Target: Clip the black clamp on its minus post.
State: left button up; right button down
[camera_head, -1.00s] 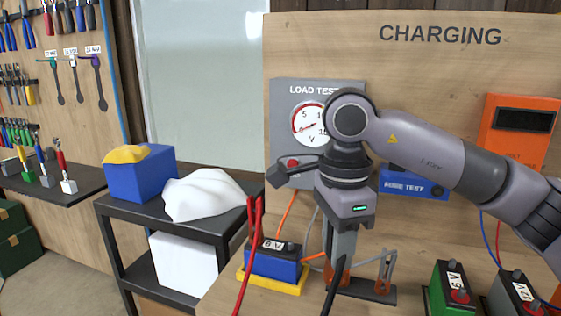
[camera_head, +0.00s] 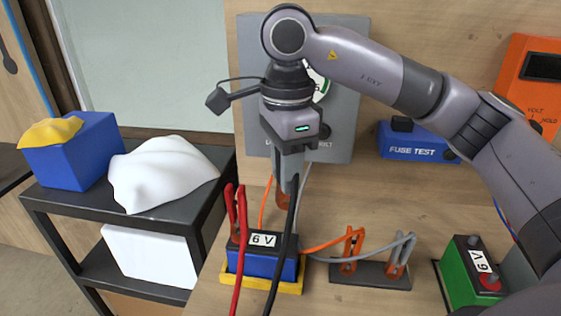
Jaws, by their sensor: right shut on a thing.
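The blue 6 V battery (camera_head: 264,264) sits in a yellow tray (camera_head: 284,287) on the bench. A red clamp (camera_head: 237,215) stands upright at the battery's left end, apparently on a post hidden under it. My right gripper (camera_head: 286,192) is shut on the black clamp (camera_head: 294,188), above the right rear part of the battery. The clamp shows only as a narrow dark strip beside the fingers, and its black cable hangs down in front of the battery. The minus post is not clearly visible behind the cable. My left gripper is not in view.
Orange and grey clamps stand on a dark holder (camera_head: 370,276) right of the battery. A green 6 V battery (camera_head: 463,285) is farther right. The load tester (camera_head: 349,95) and blue fuse tester (camera_head: 420,145) are behind. A black cart (camera_head: 197,215) stands at the left.

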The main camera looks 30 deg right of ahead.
aim_at(280, 196)
jog(key=shift+s, duration=0.15)
jog(key=shift+f, duration=0.1)
jog(key=shift+f+b, duration=2.45)
jog(key=shift+f, duration=0.35)
jog(key=shift+f+b, duration=1.55)
jog(key=shift+f, duration=0.05)
jog(key=c, duration=0.8)
grip_release()
